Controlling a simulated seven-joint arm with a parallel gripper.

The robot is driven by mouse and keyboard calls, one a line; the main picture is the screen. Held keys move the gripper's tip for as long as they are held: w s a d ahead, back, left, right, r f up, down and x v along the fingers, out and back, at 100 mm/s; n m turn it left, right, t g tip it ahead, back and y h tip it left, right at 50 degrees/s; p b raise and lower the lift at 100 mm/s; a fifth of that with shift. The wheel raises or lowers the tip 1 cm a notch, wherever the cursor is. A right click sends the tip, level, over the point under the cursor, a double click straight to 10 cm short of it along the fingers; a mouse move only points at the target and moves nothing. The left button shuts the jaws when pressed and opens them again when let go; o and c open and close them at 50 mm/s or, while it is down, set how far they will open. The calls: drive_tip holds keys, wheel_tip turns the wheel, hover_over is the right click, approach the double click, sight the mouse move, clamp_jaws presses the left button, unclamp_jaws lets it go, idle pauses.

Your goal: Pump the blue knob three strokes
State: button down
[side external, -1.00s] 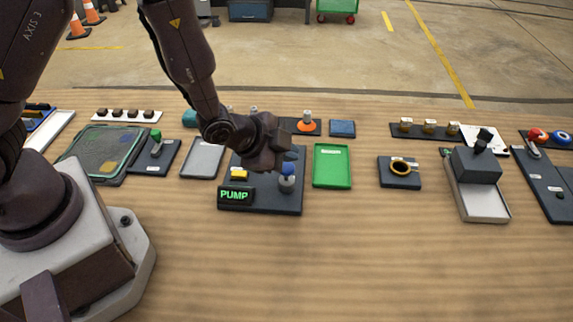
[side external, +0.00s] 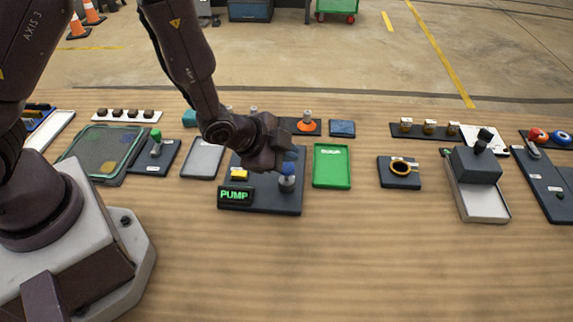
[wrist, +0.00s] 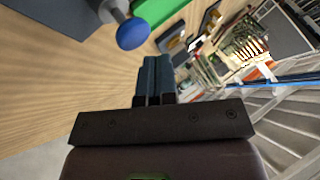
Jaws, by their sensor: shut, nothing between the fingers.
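The blue knob (side external: 287,168) sits on a grey post at the right side of the dark pump board (side external: 265,204), which carries a lit green PUMP sign (side external: 236,196). My gripper (side external: 291,155) is just above the knob in the side view, partly overlapping its top. In the wrist view the blue knob (wrist: 133,33) shows just left of the fingertips of my gripper (wrist: 156,62). The fingers are shut together with nothing between them. I cannot tell whether they touch the knob.
A yellow piece (side external: 239,172) is on the pump board. A green tray (side external: 332,181) stands close to its right and a grey tray (side external: 203,158) to its left. A dark block with a ring (side external: 400,170) is further right. The front of the table is clear.

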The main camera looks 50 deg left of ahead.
sight(292, 167)
drive_tip(key=shift+f, duration=0.15)
drive_tip(key=shift+f, duration=0.3)
drive_tip(key=shift+f, duration=1.2)
idle(0.9)
drive_tip(key=shift+r, duration=1.6)
drive_tip(key=shift+r, duration=2.55)
